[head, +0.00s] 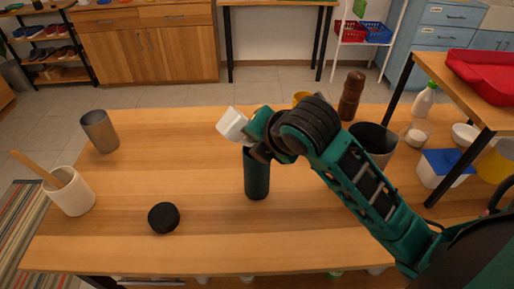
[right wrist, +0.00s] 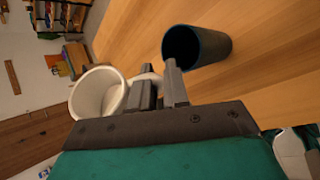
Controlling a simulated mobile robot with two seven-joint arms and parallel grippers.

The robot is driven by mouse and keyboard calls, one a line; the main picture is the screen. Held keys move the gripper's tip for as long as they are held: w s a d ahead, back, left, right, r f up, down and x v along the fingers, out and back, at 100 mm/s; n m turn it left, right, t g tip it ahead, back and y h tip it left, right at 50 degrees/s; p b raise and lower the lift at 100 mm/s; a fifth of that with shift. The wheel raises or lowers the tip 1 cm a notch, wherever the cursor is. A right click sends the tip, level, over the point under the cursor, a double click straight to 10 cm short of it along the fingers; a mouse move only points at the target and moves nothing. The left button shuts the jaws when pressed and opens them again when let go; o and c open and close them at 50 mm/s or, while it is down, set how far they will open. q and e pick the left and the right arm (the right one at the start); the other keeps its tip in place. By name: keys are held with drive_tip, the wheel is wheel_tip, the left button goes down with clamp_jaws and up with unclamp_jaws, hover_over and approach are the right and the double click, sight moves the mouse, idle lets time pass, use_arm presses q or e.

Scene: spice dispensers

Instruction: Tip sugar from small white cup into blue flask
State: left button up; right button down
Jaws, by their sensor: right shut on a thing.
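The small white cup (head: 233,124) is held up by my right gripper (head: 258,127), to the upper left of the flask's top in the head view. The cup looks tilted there. The blue flask (head: 257,178) stands upright on the table, its top partly hidden by my right gripper. In the right wrist view, the right gripper (right wrist: 160,90) is shut on the side of the white cup (right wrist: 97,95), and the cup's wide mouth shows. The flask (right wrist: 213,47) is apart from the cup there, its mouth open and dark inside. I cannot make out any sugar. My left gripper is not in view.
A black round lid (head: 164,218) lies left of the flask. A white crock with a wooden spoon (head: 71,192) and a metal cup (head: 100,131) stand at the left. A dark container (head: 375,142) and a brown pepper mill (head: 351,95) stand to the right. The table's middle left is clear.

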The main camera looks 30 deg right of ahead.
drive_tip(key=shift+a+m+y, duration=0.25)
drive_tip(key=shift+m+y, duration=0.15)
drive_tip(key=shift+y, duration=0.4)
idle(0.5)
drive_tip(key=shift+s+a+f+m+y, duration=0.1)
drive_tip(key=shift+a+f+m+y, duration=0.1)
drive_tip(key=shift+f+m+y, duration=0.35)
idle(0.6)
drive_tip(key=shift+d+y, duration=0.25)
drive_tip(key=shift+y, duration=0.6)
drive_tip(key=shift+a+r+m+y, duration=0.1)
drive_tip(key=shift+a+m+y, duration=0.05)
drive_tip(key=shift+m+y, duration=0.45)
idle(0.7)
drive_tip(key=shift+a+r+m+y, duration=0.2)
drive_tip(key=shift+m+y, duration=0.15)
drive_tip(key=shift+y, duration=0.35)
idle(0.6)
drive_tip(key=shift+a+f+m+y+b, duration=0.1)
drive_tip(key=shift+f+m+y+b, duration=0.5)
drive_tip(key=shift+f+y+b, duration=0.85)
idle(0.7)
